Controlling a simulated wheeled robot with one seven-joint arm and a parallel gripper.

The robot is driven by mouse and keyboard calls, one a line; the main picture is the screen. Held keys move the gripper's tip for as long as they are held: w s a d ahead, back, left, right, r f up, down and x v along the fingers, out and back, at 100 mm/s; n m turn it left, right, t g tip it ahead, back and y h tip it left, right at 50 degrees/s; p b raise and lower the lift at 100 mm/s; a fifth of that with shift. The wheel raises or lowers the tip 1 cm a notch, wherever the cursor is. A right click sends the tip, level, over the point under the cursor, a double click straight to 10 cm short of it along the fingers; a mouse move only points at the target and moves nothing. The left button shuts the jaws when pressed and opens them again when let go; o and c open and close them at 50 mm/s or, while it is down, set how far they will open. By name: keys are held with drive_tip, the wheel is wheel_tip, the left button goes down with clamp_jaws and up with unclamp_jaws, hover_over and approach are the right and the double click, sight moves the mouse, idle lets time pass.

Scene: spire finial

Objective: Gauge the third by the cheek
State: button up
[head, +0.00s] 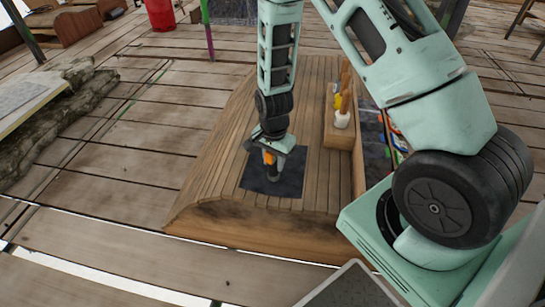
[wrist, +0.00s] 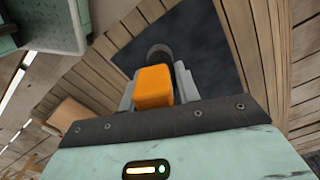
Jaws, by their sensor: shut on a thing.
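My gripper (head: 277,151) points down over a dark square mat (head: 256,182) on a curved, slatted wooden bench top (head: 215,160). It is shut on an orange piece (head: 268,158). In the wrist view the orange block (wrist: 153,87) sits between the two grey fingers. A dark rounded part (wrist: 158,52) shows just beyond it, over the mat (wrist: 205,45); I cannot tell whether it joins the orange piece. Whether the held thing touches the mat is also unclear. I cannot make out which part is the cheek or the third.
A wooden box (head: 338,136) with upright white, yellow and brown-handled items stands right of the mat. Small coloured things (head: 397,140) lie further right, partly hidden by my arm. A red bucket (head: 160,14) stands far back. The bench top left of the mat is clear.

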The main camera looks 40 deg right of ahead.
sight(273, 168)
drive_tip(key=shift+f+b, duration=1.1)
drive_tip(key=shift+f, duration=0.95)
drive_tip(key=o, duration=1.1)
drive_tip(key=shift+o, duration=0.2)
drive_tip(key=shift+r, duration=0.15)
wheel_tip(273, 168, up, 17)
drive_tip(key=p, duration=0.5)
drive_tip(key=shift+r, duration=0.1)
